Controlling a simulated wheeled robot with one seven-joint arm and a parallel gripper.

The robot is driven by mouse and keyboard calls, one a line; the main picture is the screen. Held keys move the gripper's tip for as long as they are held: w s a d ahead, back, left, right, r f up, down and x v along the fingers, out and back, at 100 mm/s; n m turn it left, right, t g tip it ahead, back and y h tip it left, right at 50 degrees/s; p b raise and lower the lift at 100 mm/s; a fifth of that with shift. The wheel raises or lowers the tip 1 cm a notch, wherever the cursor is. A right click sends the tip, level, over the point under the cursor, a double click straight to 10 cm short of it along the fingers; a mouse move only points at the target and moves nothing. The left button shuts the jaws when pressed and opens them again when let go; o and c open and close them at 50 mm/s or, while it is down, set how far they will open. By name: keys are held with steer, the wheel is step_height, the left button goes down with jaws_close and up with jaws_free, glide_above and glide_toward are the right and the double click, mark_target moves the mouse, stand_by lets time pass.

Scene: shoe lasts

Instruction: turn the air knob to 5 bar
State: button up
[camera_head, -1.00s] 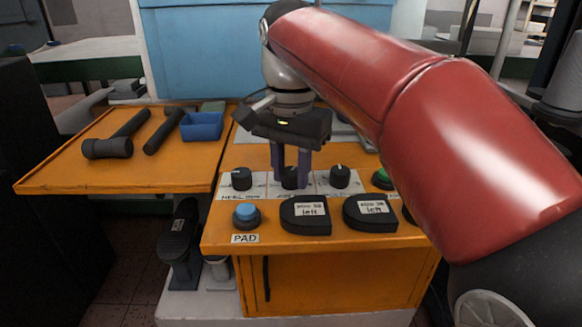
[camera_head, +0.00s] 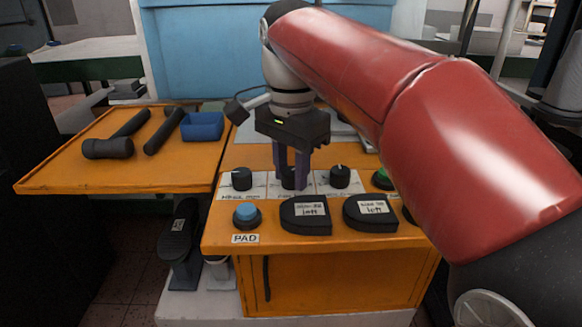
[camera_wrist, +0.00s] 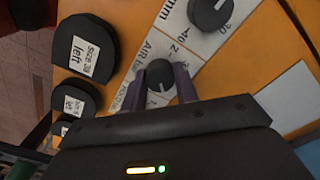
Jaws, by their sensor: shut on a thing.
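The air knob (camera_wrist: 159,77) is a round black dial with a white pointer line, on a white scale plate marked AIR (camera_wrist: 150,47) in the wrist view. In the head view the knob (camera_head: 289,183) is the middle of three black knobs and is partly hidden by my fingers. My gripper (camera_head: 294,186) points down over it, with one finger on each side. In the wrist view my gripper (camera_wrist: 160,90) is shut on the knob. The number that its pointer meets cannot be read.
Black knobs stand close by on the left (camera_head: 241,178) and right (camera_head: 340,177). In front are a blue PAD button (camera_head: 246,215) and two black labelled pieces, one left (camera_head: 306,215) and one right (camera_head: 369,213).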

mark_target(291, 172)
steer(key=o, duration=1)
steer(key=shift+r, duration=0.1)
step_height(291, 172, up, 8)
steer(key=shift+f, duration=0.15)
steer(key=shift+s, duration=0.1)
